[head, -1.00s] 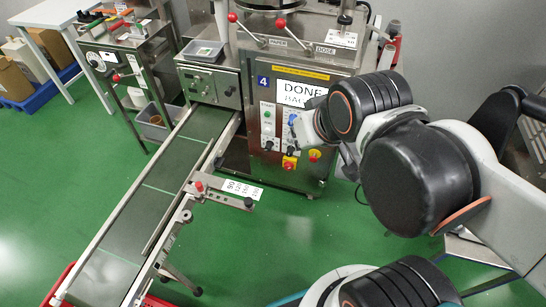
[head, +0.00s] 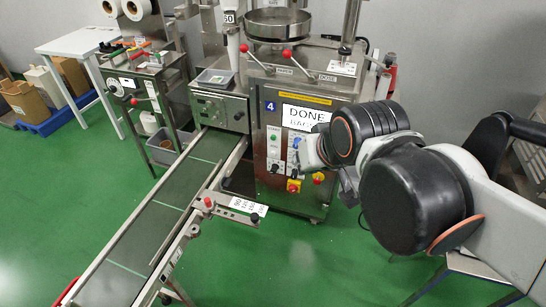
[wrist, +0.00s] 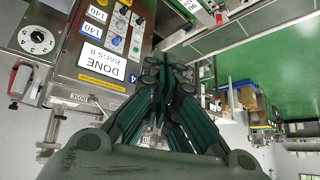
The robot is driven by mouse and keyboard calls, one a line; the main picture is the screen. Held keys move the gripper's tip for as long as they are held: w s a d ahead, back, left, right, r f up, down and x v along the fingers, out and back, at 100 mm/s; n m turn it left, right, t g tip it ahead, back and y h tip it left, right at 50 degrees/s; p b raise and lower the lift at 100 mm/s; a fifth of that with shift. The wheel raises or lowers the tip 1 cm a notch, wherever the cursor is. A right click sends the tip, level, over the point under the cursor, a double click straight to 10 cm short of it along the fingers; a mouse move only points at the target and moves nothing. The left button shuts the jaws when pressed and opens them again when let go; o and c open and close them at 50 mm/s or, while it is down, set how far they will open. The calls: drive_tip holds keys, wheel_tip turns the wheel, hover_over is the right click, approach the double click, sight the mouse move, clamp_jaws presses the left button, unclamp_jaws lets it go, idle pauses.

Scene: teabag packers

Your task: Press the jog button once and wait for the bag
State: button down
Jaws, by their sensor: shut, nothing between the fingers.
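The packing machine (head: 345,92) has a front panel with a display (head: 303,117) reading DONE, with a second line under it. Below it are a green button (head: 273,138), a blue control (head: 296,142), and red-and-yellow and yellow-based controls. I cannot read which is the jog button. In the wrist view the panel is upside down, with the display (wrist: 101,66) and the blue control (wrist: 117,41) left of my gripper (wrist: 160,72). My gripper is shut and empty, apart from the panel in that view. In the head view my arm hides most of it. No bag is visible.
A dark conveyor (head: 162,205) runs from the machine toward the front left and looks empty. A ruler bracket (head: 236,206) sticks out from its rail. A smaller steel bench (head: 140,75) and a white table (head: 75,40) stand at the left. Green floor is clear in front.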

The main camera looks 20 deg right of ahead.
drive_tip(key=w+f+m+t+b, duration=0.1)
drive_tip(key=w+f+m+b, duration=0.3)
drive_tip(key=w, duration=0.8)
drive_tip(key=w+f+m+t, duration=0.1)
drive_tip(key=w+f+m, duration=0.2)
drive_tip(key=w+f, duration=0.55)
drive_tip(key=w+f+m+t+b, duration=0.1)
drive_tip(key=w+f+m+b, duration=0.15)
drive_tip(key=w, duration=1.15)
drive_tip(key=w+f+m+t+b, duration=0.1)
drive_tip(key=w+f+m, duration=0.4)
drive_tip(key=f, duration=1.2)
drive_tip(key=w+d+f+m+t+b, duration=0.1)
drive_tip(key=w+f+m+b, duration=0.2)
drive_tip(key=f, duration=1.5)
drive_tip(key=w+m, duration=0.2)
drive_tip(key=shift+w+d+f+t+y, duration=0.2)
drive_tip(key=shift+w+f+t+y, duration=0.1)
drive_tip(key=shift+y, duration=0.1)
